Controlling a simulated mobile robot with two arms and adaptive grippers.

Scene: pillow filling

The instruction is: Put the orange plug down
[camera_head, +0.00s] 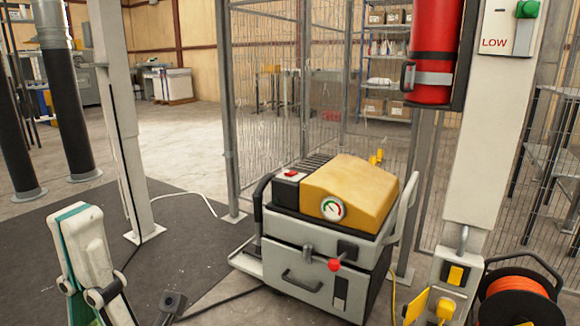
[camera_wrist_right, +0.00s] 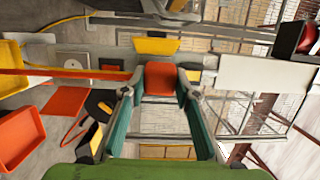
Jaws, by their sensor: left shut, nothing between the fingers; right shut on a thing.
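The orange plug (camera_wrist_right: 160,78) sits between the fingertips of my right gripper (camera_wrist_right: 160,92) in the right wrist view. The two teal-lined fingers are shut on its sides. An orange cord (camera_wrist_right: 60,72) runs left from near the plug. The plug and my right gripper do not show in the head view. My left gripper (camera_head: 80,212), white with a teal strip, points up at the lower left of the head view. It is shut and empty, apart from the machine.
A yellow-topped machine (camera_head: 350,188) with a gauge stands in the middle. To its right, a post carries a white socket box (camera_head: 440,272) with yellow fittings. An orange cable reel (camera_head: 518,290) is beside it. Wire fencing (camera_head: 270,100) stands behind. Dark matting (camera_head: 40,225) lies at left.

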